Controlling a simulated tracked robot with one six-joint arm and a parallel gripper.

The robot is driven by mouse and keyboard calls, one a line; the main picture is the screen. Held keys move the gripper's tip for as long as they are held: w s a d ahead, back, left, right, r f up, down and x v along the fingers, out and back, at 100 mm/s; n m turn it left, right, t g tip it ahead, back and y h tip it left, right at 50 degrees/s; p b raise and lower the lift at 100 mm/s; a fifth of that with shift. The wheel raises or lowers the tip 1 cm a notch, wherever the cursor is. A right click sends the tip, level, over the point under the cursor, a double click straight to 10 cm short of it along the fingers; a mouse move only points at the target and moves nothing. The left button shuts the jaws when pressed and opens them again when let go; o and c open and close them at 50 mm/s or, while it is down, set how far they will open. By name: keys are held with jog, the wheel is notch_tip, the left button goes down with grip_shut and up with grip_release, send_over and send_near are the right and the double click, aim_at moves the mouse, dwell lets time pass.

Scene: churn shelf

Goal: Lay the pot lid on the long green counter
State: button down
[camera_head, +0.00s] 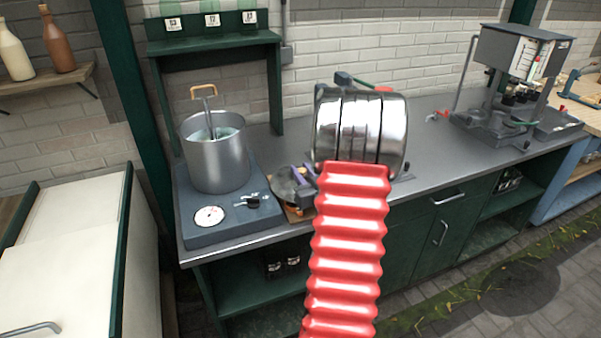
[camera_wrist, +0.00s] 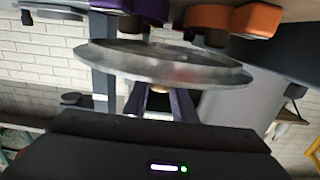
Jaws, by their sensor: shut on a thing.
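The pot lid (camera_head: 285,188) is a round grey metal disc, held in the purple-fingered gripper (camera_head: 304,178) near the counter's front edge. In the wrist view the lid (camera_wrist: 165,66) spans the middle, seen nearly edge-on, with my gripper's fingers shut on it. The long green counter (camera_head: 450,150) has a grey top and green cabinets. The lid is just over or beside the counter's near part; I cannot tell whether it touches. My red and chrome arm hides part of the counter.
A metal pot (camera_head: 216,160) with a ladle stands on a blue-grey hot plate (camera_head: 215,225) left of the lid. Small orange items (camera_wrist: 256,20) lie close to the lid. A grey machine (camera_head: 510,85) stands at the right. The counter top between arm and machine is mostly clear.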

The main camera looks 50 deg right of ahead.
jog(key=shift+f, duration=0.25)
jog(key=c, duration=1.5)
grip_release()
jog(key=shift+o, duration=0.2)
jog(key=shift+r, duration=0.2)
jog(key=shift+s+a+r, duration=0.1)
jog(key=shift+s+a, duration=0.05)
jog(key=shift+s, duration=0.1)
jog(key=v, duration=1.1)
jog(key=shift+s, duration=0.25)
jog(key=shift+a, duration=0.1)
